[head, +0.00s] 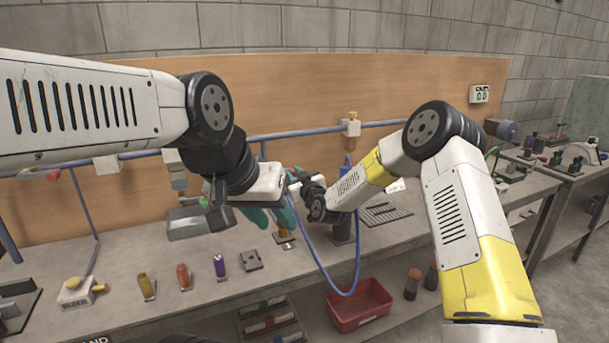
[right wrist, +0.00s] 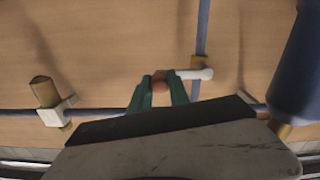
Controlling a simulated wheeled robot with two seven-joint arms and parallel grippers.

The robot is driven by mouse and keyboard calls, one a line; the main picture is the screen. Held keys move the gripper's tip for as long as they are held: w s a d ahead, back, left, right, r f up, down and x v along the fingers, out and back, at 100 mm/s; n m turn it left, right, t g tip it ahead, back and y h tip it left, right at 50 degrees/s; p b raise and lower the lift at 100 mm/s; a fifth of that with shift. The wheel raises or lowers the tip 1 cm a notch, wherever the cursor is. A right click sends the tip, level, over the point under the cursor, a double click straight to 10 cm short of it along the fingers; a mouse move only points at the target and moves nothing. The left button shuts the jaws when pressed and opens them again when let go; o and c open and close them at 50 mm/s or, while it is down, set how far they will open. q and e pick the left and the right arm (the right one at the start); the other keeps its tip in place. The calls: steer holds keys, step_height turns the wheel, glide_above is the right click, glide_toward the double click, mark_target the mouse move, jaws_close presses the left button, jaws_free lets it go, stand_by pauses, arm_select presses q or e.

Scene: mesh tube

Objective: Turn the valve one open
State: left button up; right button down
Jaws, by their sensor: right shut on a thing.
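In the right wrist view, a valve handle shows as a white lever (right wrist: 196,74) in front of a blue pipe, with a reddish knob (right wrist: 160,87) at its left end. The green fingers of my right gripper (right wrist: 159,95) are closed on this knob from both sides. In the head view, the arm links and my left wrist hide the valve and most of my right gripper. I cannot read which valve it is. My left gripper (head: 273,216) hangs over the bench with its green fingers apart and nothing visible between them.
A blue wall pipe (head: 285,133) carries another valve with a yellow top (head: 351,124). The bench holds yellow, orange and purple vials (head: 220,267) and a BLEED box (head: 75,292). A blue hose (head: 325,265) hangs in front. A red bin (head: 359,308) sits below.

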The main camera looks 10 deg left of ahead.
steer(key=r+n, duration=0.2)
steer(key=n, duration=0.1)
steer(key=r+n, duration=0.1)
steer(key=n, duration=0.1)
steer(key=shift+s+a+r, duration=0.1)
steer(key=shift+s+a, duration=0.15)
steer(key=shift+a, duration=0.1)
steer(key=s+a+r+n, duration=0.4)
steer(key=a+n, duration=0.1)
steer(key=n, duration=0.8)
steer(key=shift+a, duration=0.35)
steer(key=c, duration=1.2)
jaws_free()
steer(key=shift+c, duration=0.2)
